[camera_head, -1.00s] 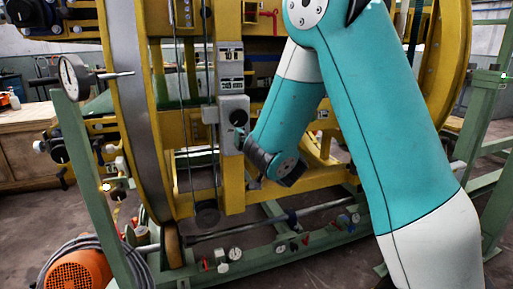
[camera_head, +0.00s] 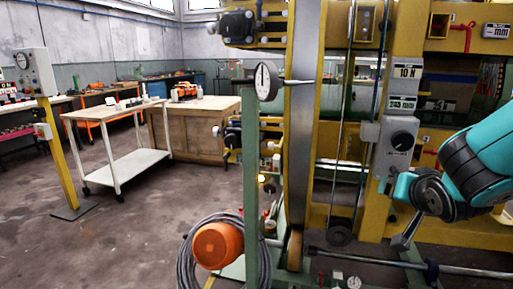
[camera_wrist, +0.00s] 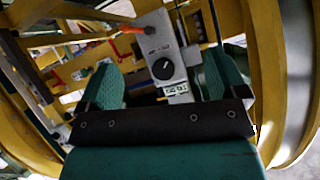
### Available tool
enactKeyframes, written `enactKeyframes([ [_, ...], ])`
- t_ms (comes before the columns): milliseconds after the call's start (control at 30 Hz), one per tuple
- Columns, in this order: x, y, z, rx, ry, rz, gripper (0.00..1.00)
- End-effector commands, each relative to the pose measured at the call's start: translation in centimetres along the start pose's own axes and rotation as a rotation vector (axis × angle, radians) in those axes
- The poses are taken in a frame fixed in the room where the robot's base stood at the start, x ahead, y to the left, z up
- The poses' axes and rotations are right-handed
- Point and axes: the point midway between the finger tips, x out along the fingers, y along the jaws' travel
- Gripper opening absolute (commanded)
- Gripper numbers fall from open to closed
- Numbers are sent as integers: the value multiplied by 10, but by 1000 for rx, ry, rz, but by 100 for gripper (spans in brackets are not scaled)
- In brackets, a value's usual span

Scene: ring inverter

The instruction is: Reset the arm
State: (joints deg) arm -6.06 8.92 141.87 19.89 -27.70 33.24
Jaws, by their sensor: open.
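My gripper (camera_wrist: 162,84) is open in the wrist view, with a teal finger on each side and nothing seen held between them. Beyond the fingers, a grey control box (camera_wrist: 158,42) with a round black knob (camera_wrist: 163,69) and a small digital display (camera_wrist: 176,88) shows in the gap. In the head view my teal arm comes in from the right, and its end is close to the control box (camera_head: 398,150) with the black knob (camera_head: 402,140). I cannot tell whether it touches the box.
The yellow ring machine (camera_head: 330,200) fills the right side, with a dial gauge (camera_head: 265,80) on a green post. An orange motor (camera_head: 217,245) and coiled hose stand at its foot. A white cart (camera_head: 125,150) and wooden bench (camera_head: 205,125) stand left. Floor between is open.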

Motion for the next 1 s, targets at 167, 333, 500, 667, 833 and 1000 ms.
enactKeyframes([
  [167, -74, -56, 68, -160, -432, -183, 91],
  [333, -156, -83, 116, -406, -731, -403, 91],
  [500, -233, -85, 145, -679, -930, -610, 91],
  [667, -276, -87, 123, -788, -997, -684, 91],
  [833, -297, -96, 87, -784, -996, -681, 91],
  [1000, -317, -104, 52, -782, -996, -679, 91],
])
